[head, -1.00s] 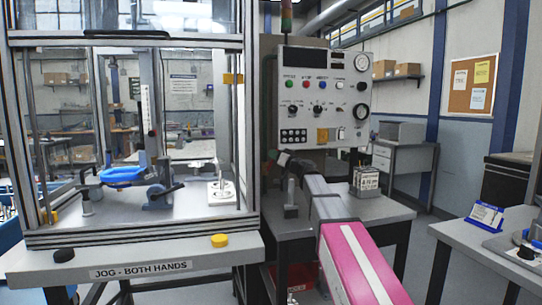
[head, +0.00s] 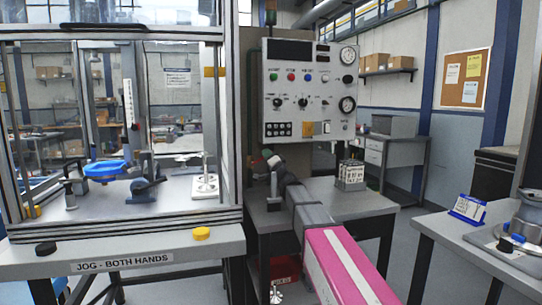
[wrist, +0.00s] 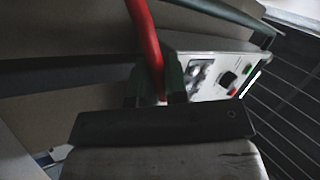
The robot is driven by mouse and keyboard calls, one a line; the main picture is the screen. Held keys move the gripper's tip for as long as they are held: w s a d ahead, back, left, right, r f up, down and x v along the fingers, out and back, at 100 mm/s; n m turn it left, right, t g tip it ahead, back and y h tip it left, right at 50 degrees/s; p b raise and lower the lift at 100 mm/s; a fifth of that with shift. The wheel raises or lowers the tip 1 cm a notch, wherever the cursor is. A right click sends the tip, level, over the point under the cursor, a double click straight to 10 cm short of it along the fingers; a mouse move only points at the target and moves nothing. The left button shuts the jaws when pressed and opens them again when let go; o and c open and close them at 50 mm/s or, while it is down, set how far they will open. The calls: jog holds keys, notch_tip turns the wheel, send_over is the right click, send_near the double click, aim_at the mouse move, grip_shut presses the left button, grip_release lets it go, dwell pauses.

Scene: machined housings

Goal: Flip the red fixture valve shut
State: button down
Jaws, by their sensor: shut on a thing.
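The red valve lever (wrist: 146,35) runs down from the top of the wrist view as a curved red bar and ends between the fingers of my gripper (wrist: 158,90). The fingers are shut on it. A dark green pipe (wrist: 215,18) passes behind, toward the upper right. In the head view my gripper (head: 267,160) is at the left side of the control panel, beside a green vertical pipe (head: 250,110). There the lever is mostly hidden by my arm, and the valve body cannot be made out.
The control panel (head: 290,105) with dials and buttons stands just right of my gripper. A glazed press cabinet (head: 233,150) is close on the left. A grey table (head: 350,195) holding a small caddy (head: 350,175) is below. Open floor lies right, before another bench (head: 470,235).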

dwell(0.4)
jog(key=c, duration=1.2)
grip_release()
jog(key=shift+o, duration=0.2)
jog(key=shift+f, duration=0.1)
jog(key=v, duration=0.7)
jog(key=shift+s, duration=0.25)
